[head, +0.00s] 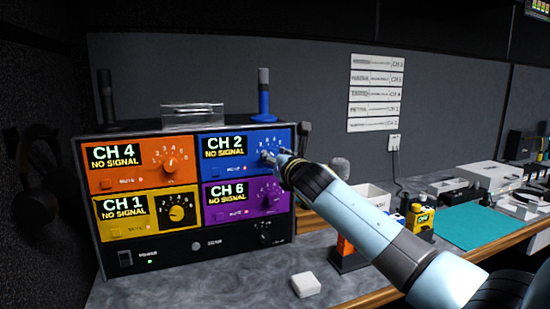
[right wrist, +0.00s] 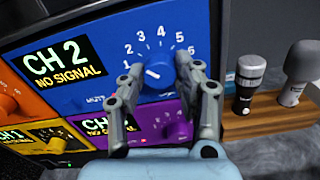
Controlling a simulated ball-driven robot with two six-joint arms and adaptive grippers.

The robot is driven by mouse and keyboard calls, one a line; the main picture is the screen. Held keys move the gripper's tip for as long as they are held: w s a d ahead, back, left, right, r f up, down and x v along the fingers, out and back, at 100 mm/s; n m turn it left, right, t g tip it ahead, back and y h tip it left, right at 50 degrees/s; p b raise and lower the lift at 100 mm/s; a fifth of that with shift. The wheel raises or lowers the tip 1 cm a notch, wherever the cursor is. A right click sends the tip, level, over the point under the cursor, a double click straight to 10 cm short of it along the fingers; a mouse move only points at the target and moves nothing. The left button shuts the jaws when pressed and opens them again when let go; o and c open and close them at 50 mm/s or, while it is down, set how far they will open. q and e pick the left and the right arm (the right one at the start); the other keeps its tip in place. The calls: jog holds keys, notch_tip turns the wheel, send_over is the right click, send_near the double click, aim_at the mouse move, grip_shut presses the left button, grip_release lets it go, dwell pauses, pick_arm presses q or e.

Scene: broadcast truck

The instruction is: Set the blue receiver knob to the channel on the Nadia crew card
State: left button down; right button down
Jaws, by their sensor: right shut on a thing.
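The blue receiver panel (head: 246,145) reads "CH 2 NO SIGNAL" on its screen. Its blue knob (right wrist: 159,75) sits inside a dial numbered 1 to 6, its white mark pointing up-left, near 2. My right gripper (right wrist: 160,68) has a finger on each side of the knob and is shut on it; it also shows in the head view (head: 276,159), hiding most of the knob. The crew cards (head: 376,93) are a stack of white strips on the back wall, each ending in a CH number; the names are too small to read surely. My left gripper is out of view.
Orange (head: 136,166), yellow (head: 150,215) and purple (head: 245,200) receivers share the rack, the purple knob just below my fingers. Microphones (right wrist: 248,85) stand right of the rack. A small white box (head: 306,284) lies on the counter in front.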

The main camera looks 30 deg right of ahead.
jog(key=shift+m, duration=0.3)
jog(key=m, duration=0.2)
jog(key=shift+m+p, duration=0.3)
jog(key=shift+p, duration=0.1)
jog(key=m, duration=0.4)
jog(key=shift+m, duration=0.3)
jog(key=m+b, duration=0.1)
jog(key=m, duration=0.8)
jog(key=shift+m+b, duration=0.4)
